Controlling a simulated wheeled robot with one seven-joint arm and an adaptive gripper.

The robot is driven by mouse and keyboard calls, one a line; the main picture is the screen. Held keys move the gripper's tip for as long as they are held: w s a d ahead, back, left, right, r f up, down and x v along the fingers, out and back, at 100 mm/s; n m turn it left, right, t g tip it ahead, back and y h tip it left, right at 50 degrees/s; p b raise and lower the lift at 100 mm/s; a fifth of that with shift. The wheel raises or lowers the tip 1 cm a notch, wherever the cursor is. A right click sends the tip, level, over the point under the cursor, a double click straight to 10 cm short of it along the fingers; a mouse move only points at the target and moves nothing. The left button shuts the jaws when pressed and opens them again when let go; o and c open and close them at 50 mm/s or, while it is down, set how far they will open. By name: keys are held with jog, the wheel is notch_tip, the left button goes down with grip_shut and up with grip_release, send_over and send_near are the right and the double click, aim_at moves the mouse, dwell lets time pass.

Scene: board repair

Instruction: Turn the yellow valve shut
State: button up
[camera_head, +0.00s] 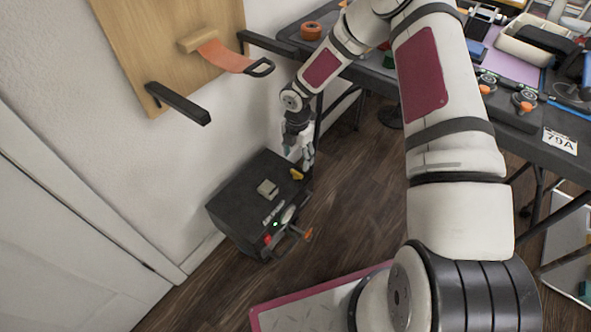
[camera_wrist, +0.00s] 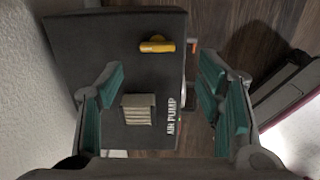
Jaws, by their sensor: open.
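The yellow valve (camera_wrist: 157,45) is a small lever on top of the black air pump box (camera_wrist: 70,45). In the wrist view it lies roughly crosswise, at the upper part of the box, beyond my fingertips. In the head view the yellow valve (camera_head: 297,174) shows at the box's far right corner, close beside my gripper (camera_head: 304,158). The air pump (camera_head: 240,190) stands on the floor against the wall. My gripper (camera_wrist: 158,80) is open with teal finger pads, pointing down above the box. Nothing is between the fingers' grip; whether a finger touches the valve cannot be told.
A cluttered workbench (camera_head: 540,135) stands at right. A wooden board (camera_head: 165,45) with black bars is on the wall. Wood floor (camera_head: 350,190) is clear right of the pump.

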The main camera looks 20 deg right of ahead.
aim_at(296, 172)
jog(key=shift+w+f, duration=0.1)
jog(key=shift+f, duration=0.5)
notch_tip(296, 172, down, 7)
jog(key=b, duration=0.2)
jog(key=shift+b, duration=0.4)
jog(key=shift+c, duration=0.6)
jog(key=c, duration=1)
